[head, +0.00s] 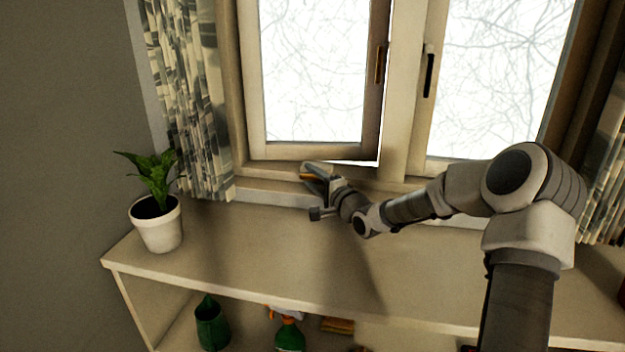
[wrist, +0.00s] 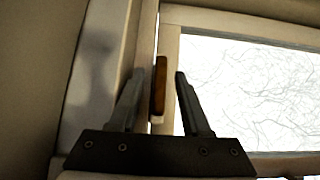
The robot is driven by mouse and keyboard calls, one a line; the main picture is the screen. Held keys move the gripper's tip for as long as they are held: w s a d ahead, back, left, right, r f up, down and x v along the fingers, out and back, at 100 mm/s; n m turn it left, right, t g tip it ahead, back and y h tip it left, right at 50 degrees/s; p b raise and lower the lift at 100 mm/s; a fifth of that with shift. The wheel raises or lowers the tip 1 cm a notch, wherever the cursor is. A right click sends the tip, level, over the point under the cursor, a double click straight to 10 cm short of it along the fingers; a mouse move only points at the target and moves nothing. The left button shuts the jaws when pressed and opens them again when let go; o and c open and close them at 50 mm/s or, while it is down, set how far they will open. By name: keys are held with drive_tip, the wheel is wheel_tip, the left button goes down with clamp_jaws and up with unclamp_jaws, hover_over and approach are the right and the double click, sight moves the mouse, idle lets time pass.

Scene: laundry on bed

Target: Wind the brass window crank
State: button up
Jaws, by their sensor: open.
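The brass window crank (wrist: 160,85) shows in the wrist view as a brown-orange bar against the pale window frame. It lies between the two fingers of my gripper (wrist: 158,88), which are apart, with a gap visible on its right side. In the head view, my gripper (head: 313,180) is at the lower frame of the left window, just above the sill. A small orange bit of the crank (head: 306,177) shows beside the fingers there; the rest is hidden. The left window sash (head: 310,152) stands slightly ajar, with a bright gap along its right and lower edges.
A potted plant (head: 158,222) stands at the left end of the shelf top (head: 250,245), which is otherwise clear. A patterned curtain (head: 190,110) hangs left of the window. A green bottle (head: 289,335) and a green watering can (head: 211,325) are on the shelf below.

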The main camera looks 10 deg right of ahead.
drive_tip(key=shift+c, duration=0.3)
clamp_jaws()
drive_tip(key=shift+r+p, duration=0.15)
drive_tip(key=shift+p, duration=0.25)
